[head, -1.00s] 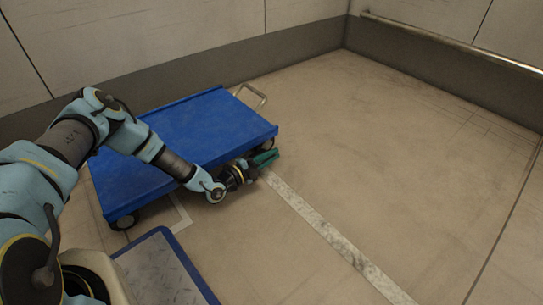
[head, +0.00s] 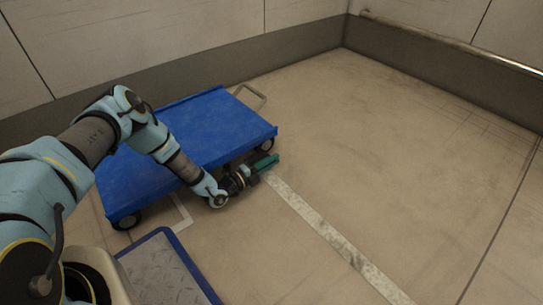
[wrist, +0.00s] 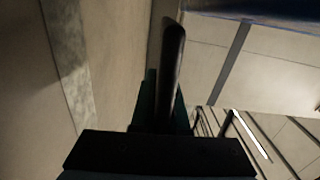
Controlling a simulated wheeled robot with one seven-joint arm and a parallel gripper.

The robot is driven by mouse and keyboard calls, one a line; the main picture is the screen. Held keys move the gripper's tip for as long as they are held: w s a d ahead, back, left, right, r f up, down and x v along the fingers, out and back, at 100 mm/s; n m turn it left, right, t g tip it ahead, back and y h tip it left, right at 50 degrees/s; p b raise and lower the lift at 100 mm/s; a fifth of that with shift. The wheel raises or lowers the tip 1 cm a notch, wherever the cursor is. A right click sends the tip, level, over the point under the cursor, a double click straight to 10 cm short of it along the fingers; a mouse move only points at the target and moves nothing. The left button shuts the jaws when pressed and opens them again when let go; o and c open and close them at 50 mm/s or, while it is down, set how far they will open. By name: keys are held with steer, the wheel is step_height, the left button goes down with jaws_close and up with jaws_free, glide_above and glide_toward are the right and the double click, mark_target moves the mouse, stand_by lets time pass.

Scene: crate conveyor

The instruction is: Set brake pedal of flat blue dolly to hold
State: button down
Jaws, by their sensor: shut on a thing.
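The flat blue dolly (head: 190,140) stands on the floor at left in the head view, its wheels showing at the near and right corners. My gripper (head: 264,163) is low beside its right corner, just below the right wheel. In the wrist view my gripper (wrist: 165,115) has its dark green fingers close together around a dark, rounded bar (wrist: 174,60). This bar appears to be the brake pedal. The fingers are shut on it. In the head view the pedal is hidden by my gripper, so I cannot tell its setting.
A grey-topped platform with a blue rim (head: 183,245) lies at the bottom left, near the dolly. The dolly has a metal loop handle (head: 255,92) at its far end. A pale floor stripe (head: 325,234) runs from my gripper toward the lower right. The floor at right is clear.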

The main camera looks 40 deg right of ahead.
steer(key=m, duration=0.1)
steer(key=f+m+p, duration=0.1)
steer(key=shift+f+m, duration=0.3)
steer(key=shift+m, duration=0.1)
steer(key=shift+w+f+m, duration=0.15)
steer(key=shift+f+m, duration=0.25)
steer(key=shift+m, duration=0.2)
steer(key=c, duration=0.9)
jaws_free()
steer(key=a+p, duration=0.1)
steer(key=a, duration=0.2)
steer(key=a+p, duration=0.2)
steer(key=a, duration=0.1)
steer(key=a+p, duration=0.1)
steer(key=a, duration=0.2)
steer(key=shift+w+a, duration=0.2)
steer(key=shift+w, duration=0.1)
steer(key=shift+a+f+p, duration=0.1)
steer(key=shift+a+p, duration=0.2)
steer(key=shift+a, duration=0.4)
